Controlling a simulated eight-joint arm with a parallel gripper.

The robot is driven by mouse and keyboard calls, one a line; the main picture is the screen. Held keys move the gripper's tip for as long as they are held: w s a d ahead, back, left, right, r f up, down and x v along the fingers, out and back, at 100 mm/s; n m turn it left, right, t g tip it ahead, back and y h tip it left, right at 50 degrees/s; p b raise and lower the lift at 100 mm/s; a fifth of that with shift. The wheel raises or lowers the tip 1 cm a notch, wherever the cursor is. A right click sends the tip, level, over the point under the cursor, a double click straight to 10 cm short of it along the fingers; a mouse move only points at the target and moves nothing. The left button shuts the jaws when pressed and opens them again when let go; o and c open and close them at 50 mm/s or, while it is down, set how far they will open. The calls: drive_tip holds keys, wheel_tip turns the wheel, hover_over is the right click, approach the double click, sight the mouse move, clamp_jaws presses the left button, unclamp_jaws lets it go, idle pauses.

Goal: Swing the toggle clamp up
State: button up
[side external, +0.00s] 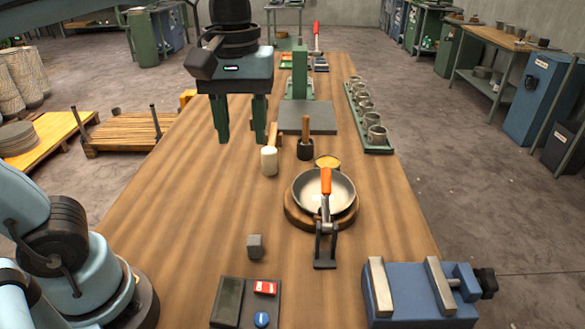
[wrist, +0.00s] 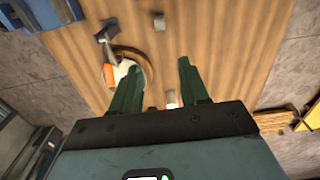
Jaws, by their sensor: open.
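The toggle clamp has a dark metal base (side external: 325,252) on the table at the near edge of the round wooden stand (side external: 291,215). Its orange handle (side external: 326,181) points away from the base and overlaps the pale bowl (side external: 343,188) on that stand. The orange handle also shows in the wrist view (wrist: 108,72), beside my left finger. My gripper (side external: 241,142) is open and empty, with green fingers pointing down, above the table and beyond and left of the bowl. In the wrist view my gripper (wrist: 157,65) has its fingers spread, and one hides part of the bowl.
A white-headed mallet (side external: 269,161) and a dark pot (side external: 305,149) stand between my gripper and the bowl. A grey cube (side external: 255,246), a button panel (side external: 228,302) and a blue vise (side external: 410,290) lie nearer. A tray of cups (side external: 374,135) lines the right edge.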

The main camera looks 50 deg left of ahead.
drive_tip(key=r, duration=0.2)
drive_tip(key=m+t, duration=0.1)
drive_tip(key=t, duration=0.4)
hover_over(325, 169)
drive_tip(key=s+d, duration=0.1)
drive_tip(key=s, duration=0.3)
drive_tip(key=shift+y, duration=0.4)
drive_tip(key=s+x, duration=0.1)
drive_tip(key=x, duration=1)
drive_tip(key=s+f+x, duration=0.1)
drive_tip(key=x, duration=0.4)
drive_tip(key=shift+s+f, duration=0.15)
drive_tip(key=shift+f, duration=0.25)
clamp_jaws()
